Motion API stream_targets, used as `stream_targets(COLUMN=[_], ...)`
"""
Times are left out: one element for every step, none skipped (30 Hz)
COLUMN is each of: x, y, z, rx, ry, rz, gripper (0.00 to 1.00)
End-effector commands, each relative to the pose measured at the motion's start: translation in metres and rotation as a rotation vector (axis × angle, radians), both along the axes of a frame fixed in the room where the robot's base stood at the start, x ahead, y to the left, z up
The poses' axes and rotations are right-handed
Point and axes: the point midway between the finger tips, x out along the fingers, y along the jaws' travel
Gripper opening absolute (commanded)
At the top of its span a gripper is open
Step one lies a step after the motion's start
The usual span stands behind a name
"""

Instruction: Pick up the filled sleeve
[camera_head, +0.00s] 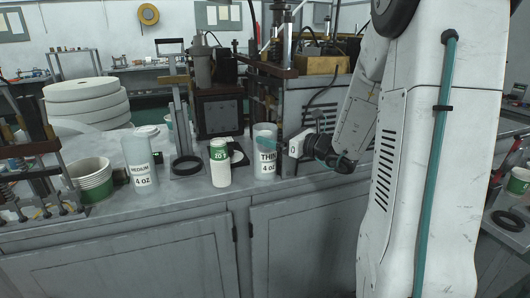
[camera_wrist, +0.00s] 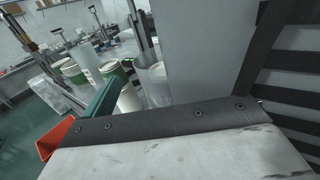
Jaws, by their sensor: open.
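A translucent sleeve labelled THIN 4 oz (camera_head: 265,164) stands upright on the grey counter; a translucent sleeve also shows in the wrist view (camera_wrist: 157,88). Another sleeve, labelled MEDIUM 4 oz (camera_head: 138,158), stands further left. I cannot tell clearly what either holds. Between them stands an upright white stack with a green-labelled top (camera_head: 219,165). My gripper (camera_head: 279,143) is open, right beside the THIN sleeve and low over the counter. A teal finger shows close to this sleeve, and one teal finger shows in the wrist view. Whether the fingers touch the sleeve is not clear.
Green-and-white cups (camera_head: 93,178) stand at the left beside a spring-post fixture. Large white rolls (camera_head: 88,103) stand behind. A stand with a black ring (camera_head: 187,165) is between the sleeves. Dark machinery rises close behind. The counter's front strip (camera_head: 185,205) is clear.

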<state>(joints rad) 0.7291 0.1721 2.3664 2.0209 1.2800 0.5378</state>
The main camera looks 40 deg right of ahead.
Motion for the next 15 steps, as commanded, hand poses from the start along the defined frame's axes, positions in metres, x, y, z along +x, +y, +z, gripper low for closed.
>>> stream_targets(x=[0.007,0.012,0.018,0.023,0.028,0.033,0.037,0.039,0.042,0.043,0.043,0.043,0.043,0.043,0.042], y=[0.002,0.002,0.003,0.003,0.004,0.006,0.007,0.008,0.008,0.008,0.008,0.008,0.007,0.007,0.007], z=[-0.001,-0.001,-0.002,-0.002,-0.002,-0.002,-0.002,-0.002,-0.002,-0.002,-0.002,-0.002,-0.002,-0.002,-0.002], rx=[0.0,0.0,0.0,-0.001,-0.001,-0.001,-0.001,-0.001,-0.001,-0.002,-0.002,-0.002,-0.002,-0.002,-0.002], ry=[0.0,0.0,0.0,0.0,0.0,0.001,0.0,0.0,0.0,-0.001,-0.001,-0.001,-0.001,-0.001,-0.001], rz=[0.003,0.005,0.005,0.005,0.005,0.005,0.005,0.004,0.003,0.002,0.001,0.0,0.0,-0.001,-0.001], gripper=[0.97,0.97,0.97,0.97,0.97,0.97,0.97,0.97,0.97,0.97,0.97,0.97,0.97,0.97,0.97])
